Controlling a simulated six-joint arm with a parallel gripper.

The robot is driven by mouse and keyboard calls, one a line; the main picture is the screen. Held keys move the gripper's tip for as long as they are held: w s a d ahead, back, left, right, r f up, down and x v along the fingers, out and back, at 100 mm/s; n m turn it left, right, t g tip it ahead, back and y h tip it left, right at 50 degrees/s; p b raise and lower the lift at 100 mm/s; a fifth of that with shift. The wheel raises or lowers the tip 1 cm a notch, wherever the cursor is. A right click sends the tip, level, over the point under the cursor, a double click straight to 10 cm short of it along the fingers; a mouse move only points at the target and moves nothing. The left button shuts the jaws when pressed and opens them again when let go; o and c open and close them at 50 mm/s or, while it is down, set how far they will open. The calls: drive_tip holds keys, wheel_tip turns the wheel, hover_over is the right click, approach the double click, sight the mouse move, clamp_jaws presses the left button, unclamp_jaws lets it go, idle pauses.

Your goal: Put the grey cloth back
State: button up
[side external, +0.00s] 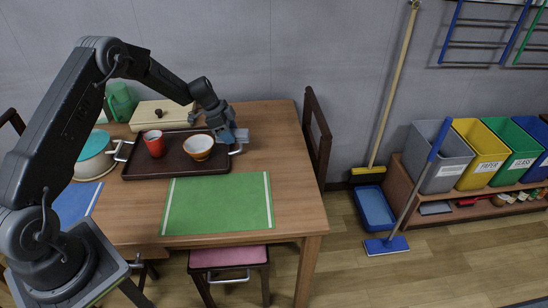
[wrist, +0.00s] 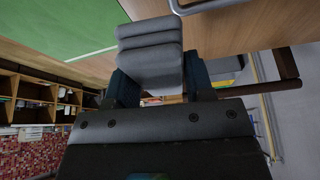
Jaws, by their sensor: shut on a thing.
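My gripper (side external: 230,136) is over the table, at the right end of the brown tray (side external: 180,171) and close to the tray's metal handle. In the wrist view, my gripper (wrist: 160,85) is shut on the grey cloth (wrist: 150,50). The cloth is folded in thick layers and sticks out beyond the two dark fingers. In the side view, I cannot clearly tell the cloth from the fingers.
The tray holds a red cup (side external: 154,143) and a bowl (side external: 198,147). A green mat (side external: 218,205) lies in front. A pot (side external: 95,155) stands left, a chair (side external: 316,140) right. Wall racks (side external: 485,30) hang above several bins (side external: 438,160). The table's right side is clear.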

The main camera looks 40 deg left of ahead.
drive_tip(key=shift+n, duration=0.7)
drive_tip(key=w, duration=0.3)
drive_tip(key=w+r, duration=0.1)
drive_tip(key=shift+w+a, duration=0.15)
drive_tip(key=shift+a, duration=0.15)
hover_over(275, 157)
drive_tip(key=a, duration=0.1)
drive_tip(key=f, duration=0.6)
drive_tip(key=shift+s+f, duration=0.35)
drive_tip(key=shift+s, duration=0.05)
drive_tip(key=shift+d+f, duration=0.15)
drive_tip(key=shift+f, duration=1.95)
drive_tip(key=o, duration=0.9)
drive_tip(key=shift+f, duration=0.1)
